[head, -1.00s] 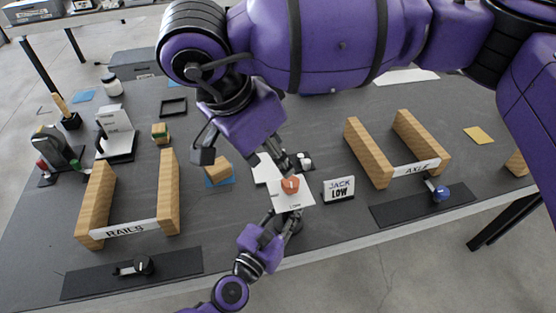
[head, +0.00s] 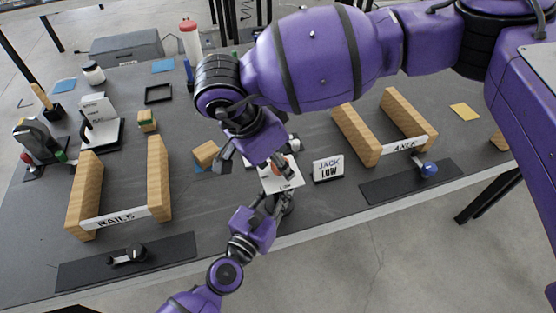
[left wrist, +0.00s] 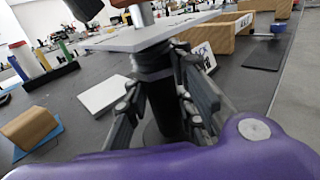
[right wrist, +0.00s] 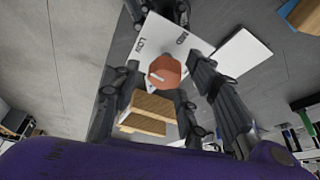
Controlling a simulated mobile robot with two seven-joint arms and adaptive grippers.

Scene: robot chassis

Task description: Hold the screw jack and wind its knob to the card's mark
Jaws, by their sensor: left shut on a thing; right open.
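The screw jack (left wrist: 158,85) has a dark upright body under a white plate (head: 288,182). My left gripper (head: 272,207) is shut around the body below the plate; its fingers show on both sides in the left wrist view. The orange knob (right wrist: 165,72) sits on the plate, with a pale line pointing left in the right wrist view. LOW and MID are printed on the plate there. My right gripper (right wrist: 165,108) is open over the knob, fingers spread apart; contact is unclear. In the head view it partly hides the knob. The card (head: 328,170) reads JACK LOW.
Wooden rails labelled RAILS (head: 85,190) stand left, others labelled AXLE (head: 355,135) right. A wooden block (head: 205,153) lies left of the jack. A white square (right wrist: 240,55) lies beside the jack. The table's front edge is close to the jack.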

